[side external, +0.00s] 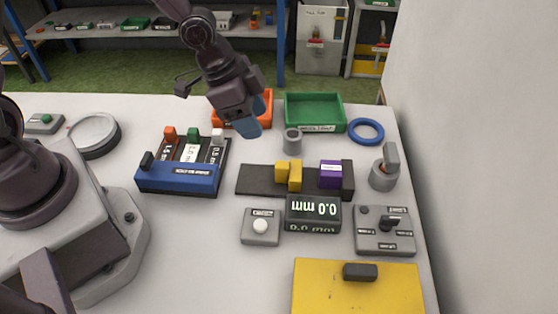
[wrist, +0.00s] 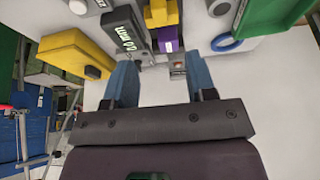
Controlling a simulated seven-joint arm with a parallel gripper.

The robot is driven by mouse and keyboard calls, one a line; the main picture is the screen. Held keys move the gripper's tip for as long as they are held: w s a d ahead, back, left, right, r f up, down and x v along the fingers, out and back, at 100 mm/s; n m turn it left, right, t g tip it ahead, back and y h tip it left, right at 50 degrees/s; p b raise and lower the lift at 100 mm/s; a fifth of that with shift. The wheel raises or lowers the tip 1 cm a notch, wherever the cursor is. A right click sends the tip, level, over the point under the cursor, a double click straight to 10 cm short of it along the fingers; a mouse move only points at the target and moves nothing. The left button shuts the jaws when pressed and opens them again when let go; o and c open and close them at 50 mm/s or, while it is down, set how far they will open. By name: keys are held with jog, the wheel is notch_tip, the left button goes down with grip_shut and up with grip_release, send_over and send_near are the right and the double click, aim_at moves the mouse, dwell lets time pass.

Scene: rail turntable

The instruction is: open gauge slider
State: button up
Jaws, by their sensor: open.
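The gauge has a dark rail (side external: 255,181) on the white table. A yellow stepped block (side external: 289,176), which looks like the slider, sits on it. A purple block (side external: 330,174) sits to its right against a dark end block, with a gap from the yellow one. The display (side external: 313,212) in front reads 0.0 mm, upside down. My gripper (side external: 246,127) is above and behind the rail's left end, apart from it. In the wrist view my gripper (wrist: 162,82) is open and empty; the yellow block (wrist: 160,13) and purple block (wrist: 168,37) lie beyond the fingers.
A grey cylinder (side external: 292,141) stands behind the rail. A blue unit with colored levers (side external: 180,178) is left. A button box (side external: 261,227), switch box (side external: 385,230) and yellow panel (side external: 357,290) are in front. Green tray (side external: 314,127), blue ring (side external: 366,131) and the wall bound the right.

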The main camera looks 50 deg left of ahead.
aim_at(280, 164)
jog(key=x, duration=1.2)
jog(key=shift+f, duration=0.3)
